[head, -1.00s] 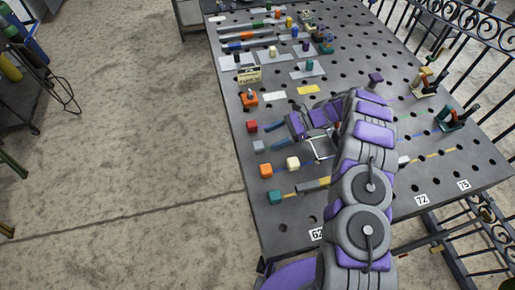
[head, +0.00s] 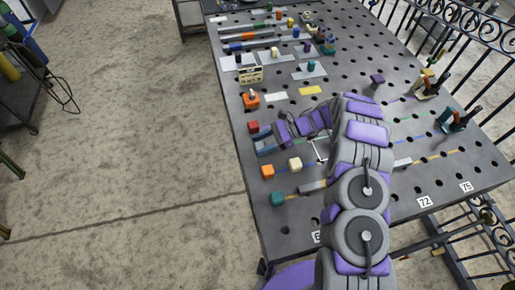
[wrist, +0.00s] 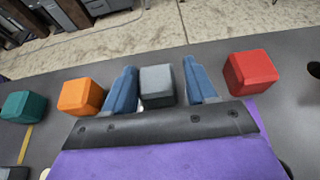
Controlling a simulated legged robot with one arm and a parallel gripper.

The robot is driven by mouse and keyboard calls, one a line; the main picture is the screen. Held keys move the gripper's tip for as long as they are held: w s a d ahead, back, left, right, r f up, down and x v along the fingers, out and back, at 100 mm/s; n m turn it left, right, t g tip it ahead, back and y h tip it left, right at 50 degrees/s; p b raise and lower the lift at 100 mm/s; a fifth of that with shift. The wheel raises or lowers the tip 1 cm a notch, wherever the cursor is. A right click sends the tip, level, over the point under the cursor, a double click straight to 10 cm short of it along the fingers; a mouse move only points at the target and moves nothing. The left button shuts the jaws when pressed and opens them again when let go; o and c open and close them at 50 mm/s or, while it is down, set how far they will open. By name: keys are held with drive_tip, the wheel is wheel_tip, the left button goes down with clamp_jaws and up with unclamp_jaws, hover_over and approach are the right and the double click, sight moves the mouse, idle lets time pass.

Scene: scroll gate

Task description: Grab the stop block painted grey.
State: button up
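The grey stop block (wrist: 157,86) sits on the table between the two blue fingers of my gripper (wrist: 159,68) in the wrist view. The fingers are open, one on each side of it. A small gap shows on the right of the block; the left finger looks very close, and I cannot tell if it touches. In the head view my gripper (head: 264,142) is at the table's left edge and largely hides the grey block.
A red block (wrist: 252,72) is just right of the fingers and an orange block (wrist: 82,96) just left. A teal block (wrist: 22,106) is farther left. A cream block (head: 295,164) lies near the orange one. The perforated table (head: 350,80) ends close beyond the row.

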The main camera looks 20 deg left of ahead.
drive_tip(key=shift+d+r, duration=0.15)
drive_tip(key=shift+d, duration=0.6)
drive_tip(key=c, duration=0.5)
drive_tip(key=shift+a, duration=0.4)
drive_tip(key=c, duration=0.4)
